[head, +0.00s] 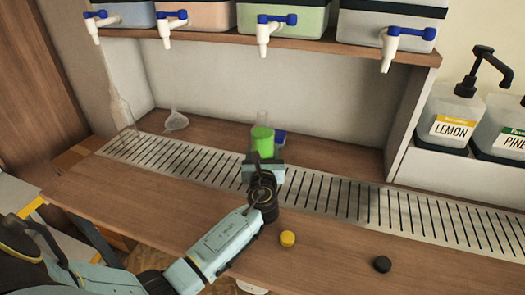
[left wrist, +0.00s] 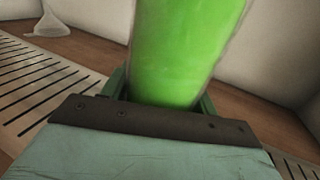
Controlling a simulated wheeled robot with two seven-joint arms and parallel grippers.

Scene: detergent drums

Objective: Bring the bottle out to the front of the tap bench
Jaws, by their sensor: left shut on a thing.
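The bottle (head: 262,140) is clear with bright green liquid in it. It stands about upright over the back part of the tap bench (head: 330,235), behind the slotted drain strip. My left gripper (head: 263,160) is shut on the bottle's lower part, reaching it from the front. In the left wrist view the green bottle (left wrist: 187,50) rises between the fingers of my left gripper (left wrist: 160,92). Its base is hidden by the gripper, so I cannot tell whether it touches the bench. My right gripper is not in view.
A clear funnel (head: 176,121) and a tall clear bottle (head: 119,95) stand at the back left. A blue item (head: 280,137) is right behind the bottle. Drums with taps (head: 285,20) hang above.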

